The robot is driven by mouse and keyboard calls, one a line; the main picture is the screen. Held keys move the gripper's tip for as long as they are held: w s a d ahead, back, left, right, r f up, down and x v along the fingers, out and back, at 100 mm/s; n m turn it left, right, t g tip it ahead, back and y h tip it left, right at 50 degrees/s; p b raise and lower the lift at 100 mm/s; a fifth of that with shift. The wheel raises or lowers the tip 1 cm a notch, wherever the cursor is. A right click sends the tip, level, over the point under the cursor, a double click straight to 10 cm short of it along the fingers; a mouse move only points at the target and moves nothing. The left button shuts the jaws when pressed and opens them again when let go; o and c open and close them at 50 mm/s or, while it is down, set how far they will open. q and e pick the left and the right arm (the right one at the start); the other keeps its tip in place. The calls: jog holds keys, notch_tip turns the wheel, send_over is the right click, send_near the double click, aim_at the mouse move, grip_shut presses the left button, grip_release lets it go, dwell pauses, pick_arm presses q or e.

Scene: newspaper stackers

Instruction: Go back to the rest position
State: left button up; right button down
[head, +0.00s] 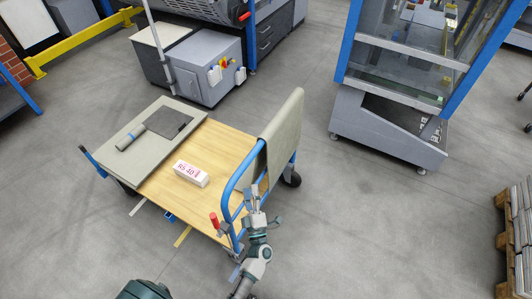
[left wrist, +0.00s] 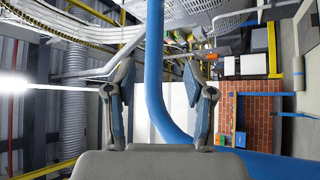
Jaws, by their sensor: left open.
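My left gripper (head: 254,190) is at the handle end of the cart, fingers pointing away from me. In the left wrist view its two fingers (left wrist: 158,85) are spread apart. The cart's blue tube handle (head: 231,187) is close beside it in the head view. In the left wrist view the blue tube (left wrist: 155,70) runs up between the fingers; I cannot tell whether it touches them. My right gripper is not in view.
The cart's wooden deck (head: 225,143) carries a white box (head: 191,173) and a grey board (head: 125,143). A grey-green cloth (head: 284,130) hangs over the handle. A blue-framed machine (head: 390,130) stands at the right, a pallet (head: 503,240) at the right edge. Floor between is clear.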

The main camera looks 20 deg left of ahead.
pick_arm(q)
jog(key=shift+d, duration=0.15)
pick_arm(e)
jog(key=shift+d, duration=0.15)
pick_arm(q)
jog(key=s+d+f+m+g+h+p, duration=0.2)
jog(key=d+f+m+h, duration=0.3)
jog(key=f+m+h, duration=0.3)
jog(key=s+d+f+m+g+h+p, duration=0.1)
jog(key=s+d+f+m+g+h, duration=0.1)
jog(key=d+f+m+h, duration=0.6)
jog(key=s+a+f+m+g+y+p, duration=0.1)
jog(key=s+a+f+m+g, duration=0.2)
jog(key=s+f+g, duration=0.3)
jog(key=s+a+f+m+g+y+p, duration=0.1)
jog(key=s+a+f+m+g, duration=0.2)
jog(key=s+f, duration=1)
jog(key=s+a+g, duration=0.2)
jog(key=s+g, duration=0.2)
jog(key=s, duration=0.4)
jog(key=shift+a+f+y+p, duration=0.2)
jog(key=shift+y+p, duration=0.15)
jog(key=shift+y, duration=0.05)
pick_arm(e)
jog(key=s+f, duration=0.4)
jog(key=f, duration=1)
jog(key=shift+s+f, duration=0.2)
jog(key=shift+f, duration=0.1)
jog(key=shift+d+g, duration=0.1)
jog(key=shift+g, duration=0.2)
